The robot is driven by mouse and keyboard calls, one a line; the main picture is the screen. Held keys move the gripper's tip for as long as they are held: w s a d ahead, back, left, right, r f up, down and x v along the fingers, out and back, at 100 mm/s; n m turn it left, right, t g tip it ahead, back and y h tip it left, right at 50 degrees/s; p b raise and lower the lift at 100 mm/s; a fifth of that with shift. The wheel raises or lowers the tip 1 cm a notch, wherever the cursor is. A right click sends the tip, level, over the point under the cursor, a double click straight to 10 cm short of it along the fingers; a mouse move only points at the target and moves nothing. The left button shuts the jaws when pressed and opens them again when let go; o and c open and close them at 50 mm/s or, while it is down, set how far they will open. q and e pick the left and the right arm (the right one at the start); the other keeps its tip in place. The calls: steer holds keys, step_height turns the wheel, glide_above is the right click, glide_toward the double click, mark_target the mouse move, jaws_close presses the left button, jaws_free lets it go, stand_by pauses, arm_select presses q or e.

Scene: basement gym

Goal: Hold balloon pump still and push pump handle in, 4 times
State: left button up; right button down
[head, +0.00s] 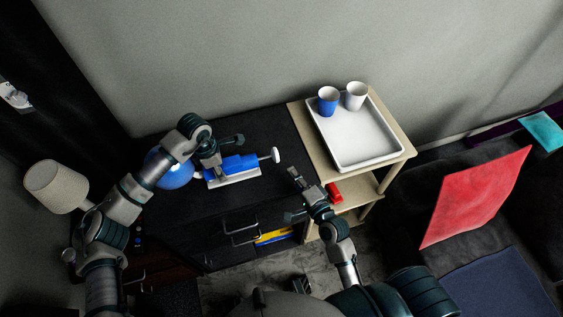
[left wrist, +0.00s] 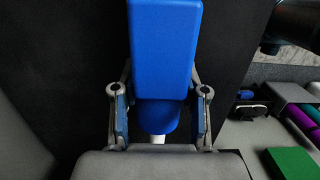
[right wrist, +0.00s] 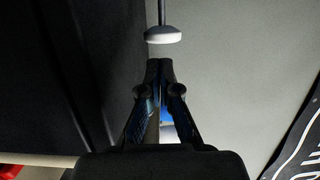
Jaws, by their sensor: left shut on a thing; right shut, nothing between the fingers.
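The blue balloon pump (head: 240,163) lies on the black cabinet top with a white base strip along its near side. Its white handle knob (head: 276,155) sticks out to the right on a thin rod. A blue balloon (head: 178,176) is at its left end, partly hidden by my left arm. My left gripper (head: 213,161) is shut on the pump body; the left wrist view shows the blue body (left wrist: 165,45) between its fingers (left wrist: 160,105). My right gripper (head: 292,173) is shut and empty, just off the knob. In the right wrist view its fingertips (right wrist: 158,65) point at the knob (right wrist: 164,35), with a small gap.
A wooden shelf unit (head: 408,153) on the right holds a white tray (head: 365,145) with a blue cup (head: 328,100) and a white cup (head: 355,95). A red object (head: 334,193) lies on its lower shelf. A lamp (head: 56,187) stands at left. The cabinet top (head: 270,125) behind the pump is clear.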

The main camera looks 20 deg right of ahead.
arm_select(q)
steer(key=shift+a, duration=0.1)
arm_select(e)
steer(key=shift+v, duration=1.65)
arm_select(q)
steer(key=o, duration=1.2)
steer(key=shift+o, duration=0.2)
steer(key=shift+r, duration=0.1)
steer(key=r, duration=0.3)
steer(key=a+r, duration=0.1)
steer(key=r, duration=0.7)
steer(key=shift+w+a+r, duration=0.1)
steer(key=shift+a+r, duration=0.15)
arm_select(e)
steer(key=shift+s, duration=0.1)
